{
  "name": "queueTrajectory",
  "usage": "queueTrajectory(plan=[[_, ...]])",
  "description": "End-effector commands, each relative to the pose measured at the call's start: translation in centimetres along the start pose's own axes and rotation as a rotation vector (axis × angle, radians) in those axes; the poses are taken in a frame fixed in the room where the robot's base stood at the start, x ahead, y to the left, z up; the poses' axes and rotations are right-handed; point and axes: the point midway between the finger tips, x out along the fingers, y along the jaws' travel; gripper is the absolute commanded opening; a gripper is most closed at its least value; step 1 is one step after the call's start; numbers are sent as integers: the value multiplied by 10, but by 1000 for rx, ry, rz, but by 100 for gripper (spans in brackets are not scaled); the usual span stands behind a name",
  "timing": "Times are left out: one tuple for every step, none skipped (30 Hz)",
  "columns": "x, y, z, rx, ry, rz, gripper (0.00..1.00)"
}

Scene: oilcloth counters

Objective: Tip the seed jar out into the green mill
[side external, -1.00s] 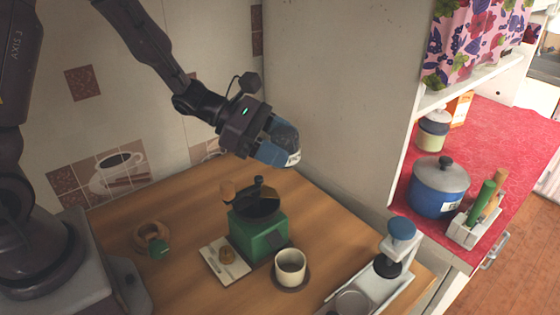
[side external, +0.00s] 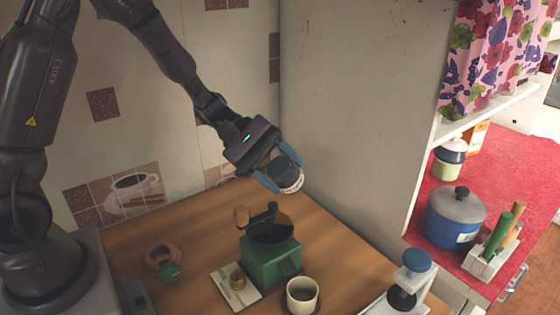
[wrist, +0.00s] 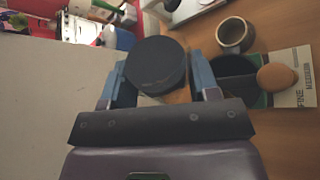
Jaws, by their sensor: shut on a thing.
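The seed jar (side external: 287,174), dark with a white label band, is held tilted between the two blue fingers of my gripper (side external: 280,178). In the wrist view the jar (wrist: 158,62) shows a round dark end facing the camera, with a finger on each side. The green mill (side external: 270,263) stands upright on the wooden counter, below the jar and apart from it. Its dark hopper (side external: 273,230) is at the top, beside a crank with a wooden knob. In the wrist view the hopper (wrist: 235,72) is right of the jar. No seeds show.
A cup (side external: 302,296) stands in front of the mill, and a pale card (side external: 228,292) with a small brown item lies beside it. A wooden ring (side external: 157,252) with a green piece lies left. A white-and-blue device (side external: 412,270) stands right. A pale wall (side external: 350,120) rises close behind.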

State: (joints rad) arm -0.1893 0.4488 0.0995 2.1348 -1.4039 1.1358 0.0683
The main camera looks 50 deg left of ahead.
Motion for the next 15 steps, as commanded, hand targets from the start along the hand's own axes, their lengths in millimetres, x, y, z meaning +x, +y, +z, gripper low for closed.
queueTrajectory(plan=[[2, -2, -4, 25, 12, 11, 28], [4, -3, -6, 42, 16, 18, 28], [6, -5, -9, 64, 23, 28, 28], [7, -6, -11, 80, 29, 35, 28], [8, -7, -13, 98, 36, 42, 28], [10, -8, -16, 122, 46, 51, 28], [11, -9, -19, 139, 51, 59, 28], [12, -10, -21, 156, 56, 67, 28], [14, -11, -24, 178, 64, 76, 28], [15, -12, -26, 195, 71, 83, 28], [16, -14, -28, 212, 78, 89, 28], [14, -10, -25, 264, 94, 112, 28], [13, -8, -25, 300, 107, 127, 28], [12, -7, -24, 331, 120, 141, 28], [12, -6, -24, 374, 134, 159, 28]])
